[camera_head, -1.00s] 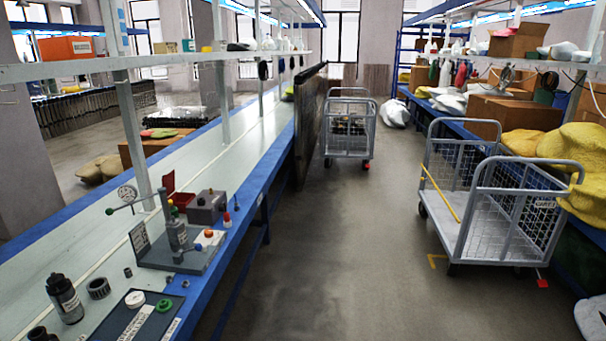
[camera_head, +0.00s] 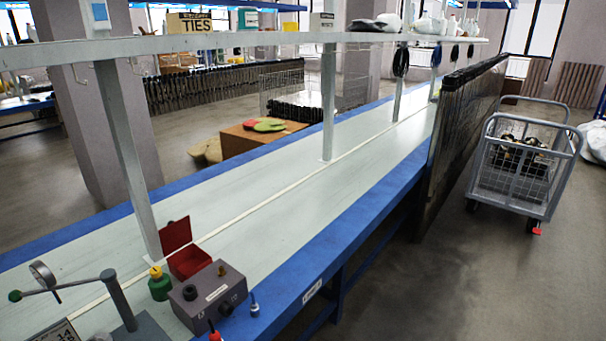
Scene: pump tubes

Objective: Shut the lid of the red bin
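The small red bin (camera_head: 190,262) stands on the workbench at the lower left of the head view, behind a grey box and beside a post. Its red lid (camera_head: 174,235) is raised, standing up at the back of the bin. The front part of the bin is partly hidden by the grey box. Neither of my grippers is in view.
The grey box (camera_head: 208,295) with knobs stands just in front of the bin. A green bottle with a yellow cap (camera_head: 159,283) is left of it. A gauge and lever pump (camera_head: 110,290) stand further left. The bench (camera_head: 330,200) beyond is clear. A wire cart (camera_head: 520,165) stands at right.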

